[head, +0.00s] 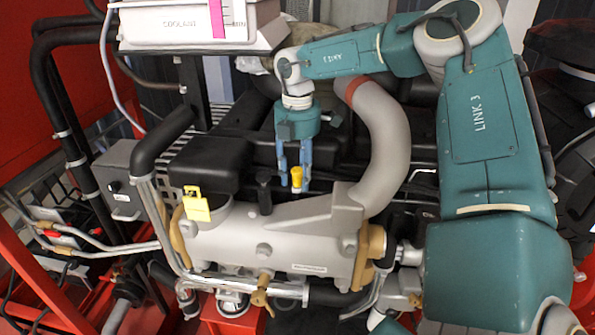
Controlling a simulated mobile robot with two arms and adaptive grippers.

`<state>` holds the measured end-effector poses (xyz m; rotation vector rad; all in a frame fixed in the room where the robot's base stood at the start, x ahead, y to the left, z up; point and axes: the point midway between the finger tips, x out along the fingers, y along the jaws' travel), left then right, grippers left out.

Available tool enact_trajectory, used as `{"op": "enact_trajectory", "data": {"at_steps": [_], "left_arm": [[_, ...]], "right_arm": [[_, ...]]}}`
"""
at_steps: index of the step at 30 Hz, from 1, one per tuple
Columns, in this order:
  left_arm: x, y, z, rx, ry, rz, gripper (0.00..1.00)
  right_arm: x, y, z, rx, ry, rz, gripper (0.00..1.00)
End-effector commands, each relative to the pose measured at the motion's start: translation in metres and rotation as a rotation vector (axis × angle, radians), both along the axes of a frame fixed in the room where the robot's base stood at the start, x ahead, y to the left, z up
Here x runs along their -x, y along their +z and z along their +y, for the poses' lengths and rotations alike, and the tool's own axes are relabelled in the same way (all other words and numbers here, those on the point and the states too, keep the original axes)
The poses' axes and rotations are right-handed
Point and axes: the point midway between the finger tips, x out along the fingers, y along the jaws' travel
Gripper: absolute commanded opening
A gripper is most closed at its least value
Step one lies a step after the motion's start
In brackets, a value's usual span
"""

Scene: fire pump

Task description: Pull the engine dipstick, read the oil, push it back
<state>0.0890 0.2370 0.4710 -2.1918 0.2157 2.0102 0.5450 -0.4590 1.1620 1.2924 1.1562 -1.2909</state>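The engine dipstick shows as a small yellow handle (296,177) behind the grey cylinder housing of the engine, near the middle of the head view. Its shaft is hidden. My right gripper (295,181) points down at it, with one blue finger to the left of the handle and one to the right. The fingers look apart, with small gaps beside the handle, and I cannot tell whether either touches it. No oil mark is visible. My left gripper is not in view.
The grey housing (262,240) lies just in front, with a yellow tag (196,205) and a black knob (264,190). A grey curved pipe (383,140) rises to the right. A white coolant tank (195,27) stands at upper left. Room around the gripper is tight.

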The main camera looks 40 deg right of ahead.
Motion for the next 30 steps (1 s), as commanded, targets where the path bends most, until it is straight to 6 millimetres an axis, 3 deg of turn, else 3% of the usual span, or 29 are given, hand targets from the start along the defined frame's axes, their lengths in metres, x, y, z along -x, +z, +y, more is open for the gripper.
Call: {"op": "enact_trajectory", "data": {"at_steps": [5, 11, 12, 22, 30], "left_arm": [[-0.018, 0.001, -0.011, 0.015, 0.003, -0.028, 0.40], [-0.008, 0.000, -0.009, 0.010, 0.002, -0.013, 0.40], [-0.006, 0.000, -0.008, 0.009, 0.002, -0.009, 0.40], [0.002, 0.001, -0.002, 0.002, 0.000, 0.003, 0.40], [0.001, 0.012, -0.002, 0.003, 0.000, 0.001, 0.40]], "right_arm": [[0.000, -0.001, 0.000, 0.000, 0.000, 0.000, 0.38], [0.000, 0.000, 0.000, 0.000, 0.000, 0.000, 0.02], [0.000, 0.000, 0.000, 0.001, 0.000, 0.000, 0.00], [-0.001, 0.005, -0.001, 0.002, 0.001, -0.003, 0.00], [-0.002, 0.066, -0.001, 0.006, 0.000, -0.004, 0.00]]}}
